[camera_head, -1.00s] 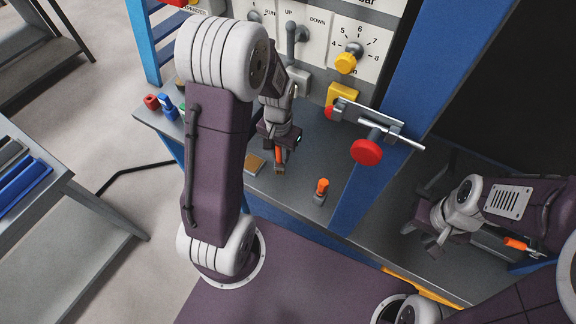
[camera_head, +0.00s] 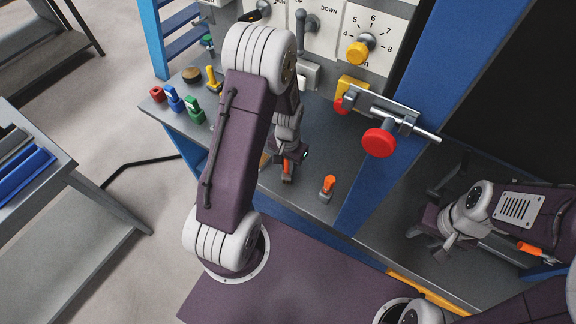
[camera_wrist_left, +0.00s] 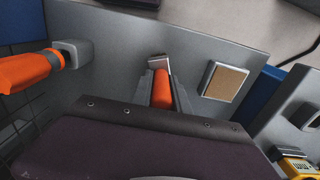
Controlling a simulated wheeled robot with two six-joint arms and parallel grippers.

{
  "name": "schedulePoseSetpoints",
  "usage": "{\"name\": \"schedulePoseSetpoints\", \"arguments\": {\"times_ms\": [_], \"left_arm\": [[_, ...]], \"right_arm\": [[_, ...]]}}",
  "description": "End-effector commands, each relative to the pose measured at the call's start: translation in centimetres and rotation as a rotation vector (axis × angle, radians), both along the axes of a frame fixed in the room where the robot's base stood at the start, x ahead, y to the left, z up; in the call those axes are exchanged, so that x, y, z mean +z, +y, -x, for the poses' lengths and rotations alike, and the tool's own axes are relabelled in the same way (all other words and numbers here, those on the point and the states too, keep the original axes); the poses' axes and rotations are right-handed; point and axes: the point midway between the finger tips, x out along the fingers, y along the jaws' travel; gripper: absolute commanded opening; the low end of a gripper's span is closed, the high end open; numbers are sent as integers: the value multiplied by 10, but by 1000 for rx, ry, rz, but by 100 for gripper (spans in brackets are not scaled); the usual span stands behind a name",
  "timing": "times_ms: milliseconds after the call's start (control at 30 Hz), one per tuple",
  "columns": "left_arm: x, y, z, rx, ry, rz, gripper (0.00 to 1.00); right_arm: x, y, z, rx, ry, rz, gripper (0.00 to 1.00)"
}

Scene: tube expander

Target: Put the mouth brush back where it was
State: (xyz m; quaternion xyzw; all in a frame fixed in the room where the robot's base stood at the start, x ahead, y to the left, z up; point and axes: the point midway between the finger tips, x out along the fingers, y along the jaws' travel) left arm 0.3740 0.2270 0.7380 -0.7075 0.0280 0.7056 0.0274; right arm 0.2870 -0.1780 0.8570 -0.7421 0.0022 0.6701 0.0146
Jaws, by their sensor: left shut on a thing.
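My left gripper (camera_head: 287,172) is low over the grey bench, shut on an orange handle, which I take to be the mouth brush (camera_wrist_left: 162,88). In the left wrist view the handle lies between the two fingers, with a small grey block (camera_wrist_left: 159,62) at its far end. I cannot tell whether the handle sits in that block or only near it. A second orange-handled tool (camera_head: 328,186) stands in a grey holder to the right of my left gripper; it also shows at the left of the wrist view (camera_wrist_left: 30,70). My right gripper (camera_head: 440,225) is at the right, its finger gap unclear.
A tan-topped block (camera_wrist_left: 225,82) lies beside the held handle. Small red, blue and green pieces (camera_head: 172,100) stand at the bench's left end. A red knob (camera_head: 379,143) on a rod juts out by the blue post (camera_head: 400,120). Another orange handle (camera_head: 530,249) is near my right arm.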

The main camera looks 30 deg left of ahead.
Motion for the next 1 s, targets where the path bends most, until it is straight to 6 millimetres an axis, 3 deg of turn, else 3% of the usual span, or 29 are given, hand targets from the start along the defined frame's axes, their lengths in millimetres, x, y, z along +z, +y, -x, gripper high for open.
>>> {"name": "schedulePoseSetpoints", "arguments": {"times_ms": [267,300,333,367,633,733,1000], "left_arm": [[-3,0,0,0,0,0,0],[-2,0,0,0,-1,0,32],[-1,0,0,0,-1,0,40],[-1,0,0,0,-1,0,43],[-1,0,0,0,-1,0,43],[9,0,-1,0,-2,0,43],[78,0,-1,0,-6,-1,43]], "right_arm": [[-2,0,0,0,0,0,36],[-1,0,0,0,0,0,36],[-1,0,0,0,0,0,36],[-1,0,0,0,0,0,36],[0,0,0,0,0,0,36],[4,0,0,0,0,0,36],[20,0,0,0,0,0,36]]}}
